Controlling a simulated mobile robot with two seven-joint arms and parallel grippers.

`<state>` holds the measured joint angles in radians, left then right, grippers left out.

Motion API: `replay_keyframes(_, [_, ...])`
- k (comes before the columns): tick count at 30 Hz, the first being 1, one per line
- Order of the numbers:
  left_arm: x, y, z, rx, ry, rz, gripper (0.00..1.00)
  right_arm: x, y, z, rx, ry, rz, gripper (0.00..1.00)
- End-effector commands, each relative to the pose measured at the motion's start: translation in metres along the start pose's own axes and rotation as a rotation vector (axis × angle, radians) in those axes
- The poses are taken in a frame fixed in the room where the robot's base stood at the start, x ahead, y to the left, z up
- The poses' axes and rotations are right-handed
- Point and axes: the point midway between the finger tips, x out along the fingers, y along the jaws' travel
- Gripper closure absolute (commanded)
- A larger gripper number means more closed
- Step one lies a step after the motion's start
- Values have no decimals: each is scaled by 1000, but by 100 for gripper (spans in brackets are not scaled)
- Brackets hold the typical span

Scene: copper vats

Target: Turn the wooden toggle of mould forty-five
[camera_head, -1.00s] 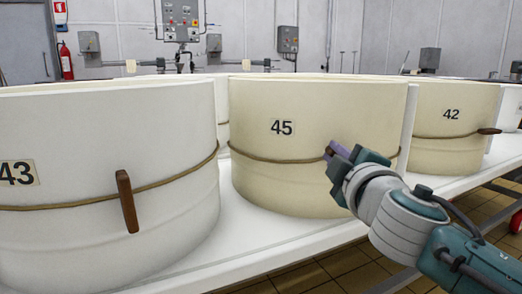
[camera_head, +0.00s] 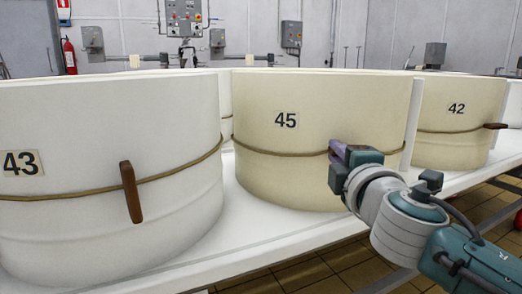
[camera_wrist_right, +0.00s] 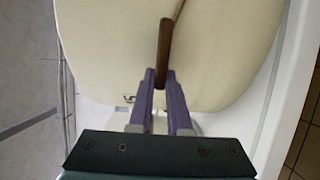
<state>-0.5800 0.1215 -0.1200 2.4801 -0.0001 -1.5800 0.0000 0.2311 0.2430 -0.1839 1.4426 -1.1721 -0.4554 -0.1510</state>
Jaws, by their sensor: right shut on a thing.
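Mould 45 (camera_head: 290,170) is a cream round mould with a rope tied around it and a "45" label (camera_head: 286,120). Its rope (camera_head: 280,152) runs to my right gripper (camera_head: 342,167), at the mould's right front. In the right wrist view the brown wooden toggle (camera_wrist_right: 164,50) lies lengthwise, its near end between the purple fingers of my right gripper (camera_wrist_right: 161,80). The right gripper is shut on the toggle. In the head view the gripper hides most of the toggle. My left gripper is not in view.
Mould 43 (camera_head: 90,220), with its own toggle (camera_head: 131,192), stands close on the left. Mould 42 (camera_head: 450,150) stands on the right, its toggle (camera_head: 495,126) sticking out sideways. All stand on a white table (camera_head: 225,245) with a tiled floor in front.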

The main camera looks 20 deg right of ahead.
Motion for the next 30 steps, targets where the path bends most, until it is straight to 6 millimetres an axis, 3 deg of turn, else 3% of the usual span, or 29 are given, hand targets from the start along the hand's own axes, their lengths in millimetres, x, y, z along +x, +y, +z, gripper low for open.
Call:
replay_keyframes(6, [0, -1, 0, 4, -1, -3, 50, 0, 0, 0, -4, 0, 0, 100])
replay_keyframes(7, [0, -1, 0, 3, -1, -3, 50, 0, 0, 0, -4, 0, 0, 83])
replay_keyframes(15, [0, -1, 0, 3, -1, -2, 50, 0, 0, 0, -2, 0, 0, 54])
replay_keyframes(24, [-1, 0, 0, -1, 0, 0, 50, -3, 0, 0, -1, 0, -1, 54])
replay_keyframes(30, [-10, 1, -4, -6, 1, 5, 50, -30, 1, 0, 0, 0, -4, 54])
